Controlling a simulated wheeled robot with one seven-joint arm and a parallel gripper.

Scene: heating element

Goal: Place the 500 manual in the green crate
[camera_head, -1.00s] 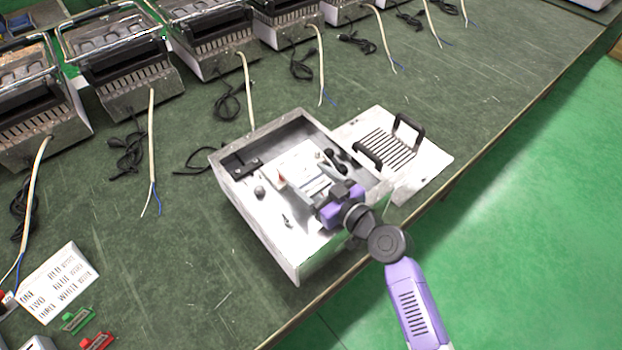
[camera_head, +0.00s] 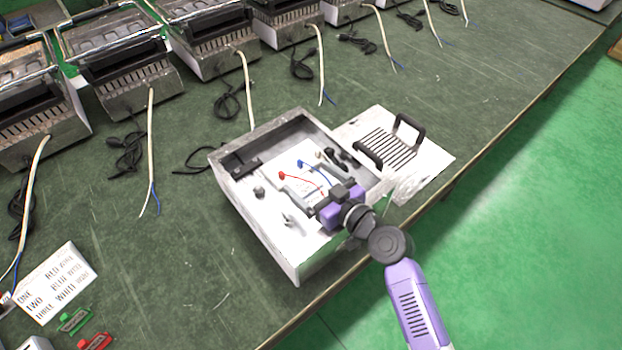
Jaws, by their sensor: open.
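My gripper (camera_head: 314,184) is open, its grey fingers spread low inside an open metal casing (camera_head: 262,212). A pale sheet-like piece (camera_head: 290,162) lies in the casing under and beyond the fingers. A red wire (camera_head: 300,177) and a blue wire (camera_head: 314,167) run over it towards the gripper. I cannot read a 500 on it and cannot tell whether it is the manual. I cannot make out a green crate for certain. A small green piece (camera_head: 76,320) lies at the lower left.
A slatted plate with two black handles (camera_head: 405,150) lies right of the casing. A printed white card (camera_head: 57,283) and a small red piece (camera_head: 95,342) lie at lower left. Several grill units with cords line the back. The green bench (camera_head: 180,265) is clear left of the casing.

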